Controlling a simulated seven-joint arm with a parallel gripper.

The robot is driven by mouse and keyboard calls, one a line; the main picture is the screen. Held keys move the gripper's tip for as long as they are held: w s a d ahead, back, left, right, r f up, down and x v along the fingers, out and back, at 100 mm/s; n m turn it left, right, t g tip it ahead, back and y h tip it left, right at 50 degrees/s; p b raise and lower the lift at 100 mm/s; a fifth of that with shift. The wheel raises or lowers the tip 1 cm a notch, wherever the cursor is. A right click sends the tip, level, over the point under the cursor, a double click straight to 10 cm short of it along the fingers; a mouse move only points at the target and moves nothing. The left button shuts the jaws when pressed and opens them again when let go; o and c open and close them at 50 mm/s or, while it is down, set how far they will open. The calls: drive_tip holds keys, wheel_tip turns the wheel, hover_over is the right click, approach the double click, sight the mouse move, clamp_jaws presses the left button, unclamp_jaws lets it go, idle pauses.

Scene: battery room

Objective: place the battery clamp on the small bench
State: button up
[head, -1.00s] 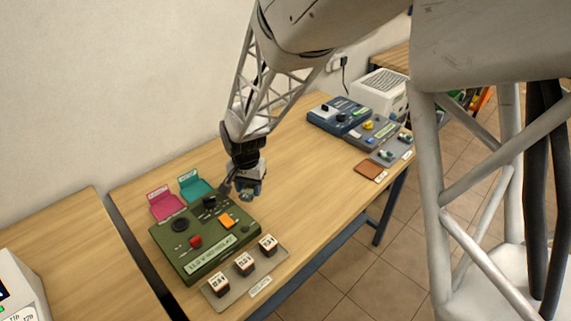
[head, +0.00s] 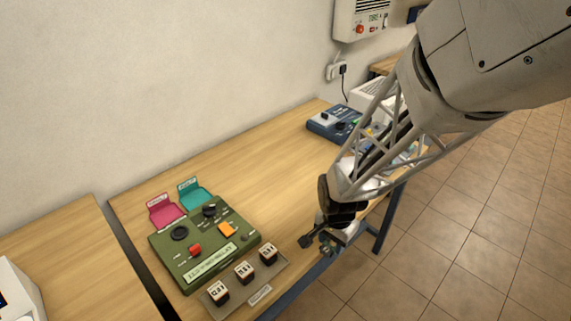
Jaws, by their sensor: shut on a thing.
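My gripper (head: 322,242) is at the front edge of the long wooden bench, to the right of the green control box. It is shut on a small dark thing with a bluish tint (head: 329,247), which I take to be the battery clamp. The jaws hide much of it, so its shape is not clear. It appears at or just beyond the bench edge. A wooden bench (head: 60,235) stands at the left, and part of another wooden top (head: 385,65) shows at the back right. I cannot tell which one is the small bench.
The green control box (head: 205,247) stands on the long bench (head: 240,170), with pink (head: 166,211) and teal (head: 195,195) holders behind and a plate of small blocks (head: 245,272) in front. A blue device (head: 335,122) is at the far end. Tiled floor (head: 490,200) lies open at right.

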drive_tip(key=shift+s+d+f+m, duration=0.15)
drive_tip(key=shift+s+d, duration=0.4)
drive_tip(key=shift+s+d+f+m, duration=0.15)
drive_tip(key=shift+s+d, duration=0.35)
drive_tip(key=shift+s, duration=0.05)
drive_tip(key=shift+w, duration=0.1)
drive_tip(key=w, duration=0.5)
drive_tip(key=w+a+f, duration=0.1)
drive_tip(key=w, duration=0.9)
drive_tip(key=shift+w+a+f, duration=0.25)
drive_tip(key=shift+w+a, duration=0.05)
drive_tip(key=shift+w, duration=0.1)
drive_tip(key=shift+f, duration=1.75)
drive_tip(key=shift+f, duration=0.1)
drive_tip(key=o, duration=0.9)
drive_tip(key=shift+o, duration=0.2)
